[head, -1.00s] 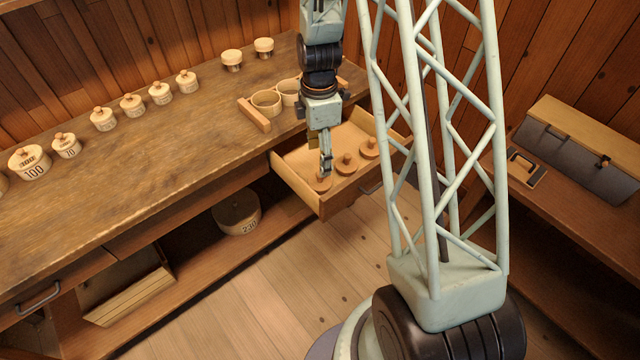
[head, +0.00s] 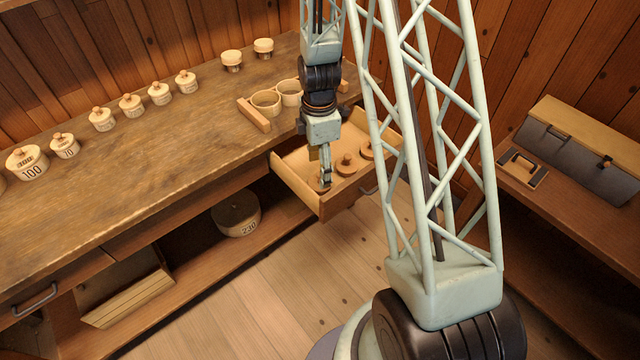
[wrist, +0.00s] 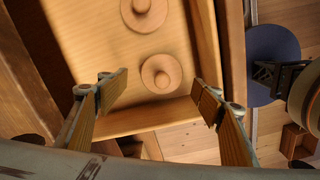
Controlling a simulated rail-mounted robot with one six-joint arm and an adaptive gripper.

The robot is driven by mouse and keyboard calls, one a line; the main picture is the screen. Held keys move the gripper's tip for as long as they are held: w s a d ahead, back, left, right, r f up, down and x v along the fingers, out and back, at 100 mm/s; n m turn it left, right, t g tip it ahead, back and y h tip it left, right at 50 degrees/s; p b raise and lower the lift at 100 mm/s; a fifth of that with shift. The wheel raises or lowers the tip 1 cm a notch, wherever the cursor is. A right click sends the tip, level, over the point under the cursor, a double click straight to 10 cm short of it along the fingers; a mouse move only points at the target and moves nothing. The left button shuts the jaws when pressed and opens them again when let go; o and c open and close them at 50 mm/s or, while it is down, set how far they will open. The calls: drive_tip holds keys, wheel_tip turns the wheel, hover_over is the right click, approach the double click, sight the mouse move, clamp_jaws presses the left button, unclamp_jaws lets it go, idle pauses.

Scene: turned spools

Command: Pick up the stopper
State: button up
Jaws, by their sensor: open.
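Several round wooden stoppers with small knobs lie in a row in the open drawer. The nearest stopper (head: 322,187) is mostly hidden behind my gripper (head: 325,180) in the head view. In the wrist view this stopper (wrist: 161,73) appears between and just beyond my two open fingertips (wrist: 159,91). The jaws are empty, and I cannot tell how high they are above it. The middle stopper (head: 346,164) sits further back, and another (head: 367,151) is partly covered by my arm.
The drawer (head: 295,186) has low walls around the stoppers; its front wall is close to my fingers. Lidded canisters (head: 101,119) stand on the workbench (head: 150,165). The floor in front is clear.

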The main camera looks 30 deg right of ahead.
drive_tip(key=shift+f, duration=0.1)
drive_tip(key=shift+s+f+b, duration=0.2)
drive_tip(key=shift+f+b, duration=0.55)
drive_tip(key=shift+f, duration=1.75)
drive_tip(key=c, duration=1)
drive_tip(key=shift+o, duration=0.2)
